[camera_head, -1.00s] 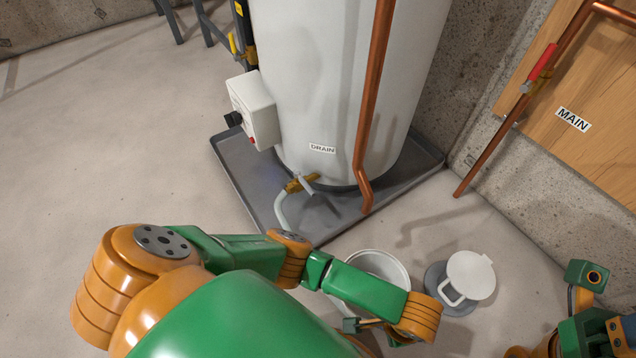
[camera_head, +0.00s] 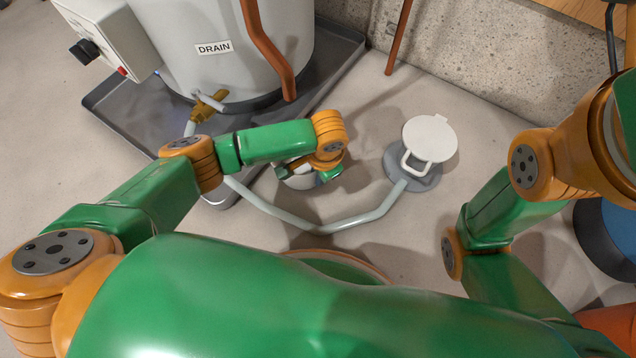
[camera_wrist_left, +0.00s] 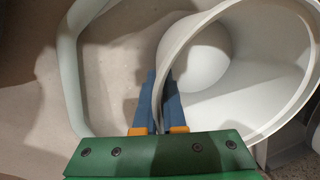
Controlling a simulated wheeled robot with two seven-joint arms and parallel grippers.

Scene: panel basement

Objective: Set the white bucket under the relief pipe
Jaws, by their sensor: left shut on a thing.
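The white bucket (camera_head: 302,182) is mostly hidden under my left wrist in the head view, near the front right edge of the grey tray. My left gripper (camera_head: 296,168) is shut on its rim. In the left wrist view, the blue fingers (camera_wrist_left: 160,105) pinch the rim, and the open bucket (camera_wrist_left: 245,60) is to their right. The copper relief pipe (camera_head: 266,50) comes down the heater's front. Its lower end is above and slightly left of the bucket in the head view. I cannot tell whether the bucket touches the floor. My right gripper is out of view.
The heater (camera_head: 200,20) stands in the grey tray (camera_head: 130,115). A pale hose (camera_head: 290,218) loops from the brass drain valve (camera_head: 207,106) around the bucket's front to a white-lidded fitting (camera_head: 430,138). A blue-and-black object (camera_head: 608,235) is at the right edge.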

